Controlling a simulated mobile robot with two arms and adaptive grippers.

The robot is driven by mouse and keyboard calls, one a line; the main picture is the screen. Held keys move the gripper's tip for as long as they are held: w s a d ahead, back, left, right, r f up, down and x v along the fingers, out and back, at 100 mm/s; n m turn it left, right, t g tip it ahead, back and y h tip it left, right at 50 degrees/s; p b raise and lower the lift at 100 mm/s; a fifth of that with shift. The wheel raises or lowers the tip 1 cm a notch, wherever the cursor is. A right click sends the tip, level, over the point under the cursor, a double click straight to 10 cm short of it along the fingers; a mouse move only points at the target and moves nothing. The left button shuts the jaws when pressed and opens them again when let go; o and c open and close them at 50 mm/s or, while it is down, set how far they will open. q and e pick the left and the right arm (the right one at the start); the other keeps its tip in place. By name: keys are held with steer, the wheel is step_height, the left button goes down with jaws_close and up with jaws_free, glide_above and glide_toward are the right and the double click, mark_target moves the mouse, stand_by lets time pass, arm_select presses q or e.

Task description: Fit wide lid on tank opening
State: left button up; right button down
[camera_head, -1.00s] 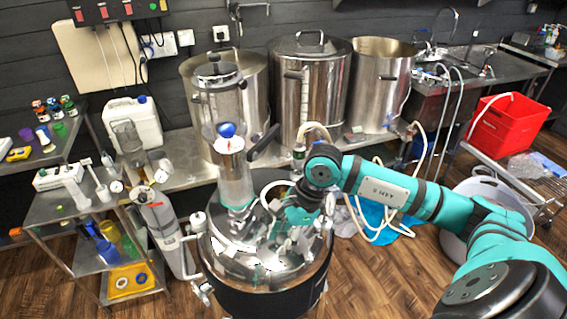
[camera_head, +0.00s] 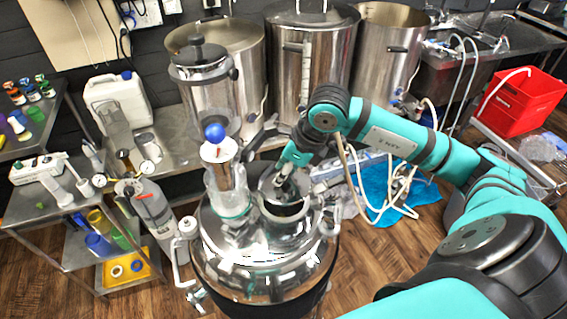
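The steel tank (camera_head: 215,262) stands in the lower middle, with a round opening (camera_head: 287,213) in its domed top. A round silver piece that looks like the wide lid (camera_head: 298,192) is tilted over the back of this opening. My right gripper (camera_head: 283,178) is at its upper part and appears shut on it. The fingers are small and partly hidden, and I cannot tell whether the lid touches the rim. My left gripper is not in view.
A clear glass column (camera_head: 226,190) with a blue ball (camera_head: 214,132) rises just left of the opening. Tall steel kettles (camera_head: 310,60) stand behind. A gas cylinder (camera_head: 150,212) and a shelf cart are on the left. A red crate (camera_head: 522,102) is at right.

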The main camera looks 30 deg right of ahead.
mark_target(287, 182)
step_height(287, 182, down, 3)
steer(key=shift+s+a+r+b, duration=0.1)
steer(key=shift+s+r+b, duration=0.05)
steer(key=shift+b, duration=0.6)
steer(key=shift+b+x, duration=0.4)
steer(key=shift+x, duration=0.5)
steer(key=shift+s+d+f, duration=0.1)
steer(key=shift+d+f, duration=0.2)
steer(key=shift+f, duration=0.05)
arm_select(q)
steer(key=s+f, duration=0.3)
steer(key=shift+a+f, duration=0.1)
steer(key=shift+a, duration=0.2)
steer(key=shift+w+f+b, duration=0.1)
steer(key=shift+b, duration=0.2)
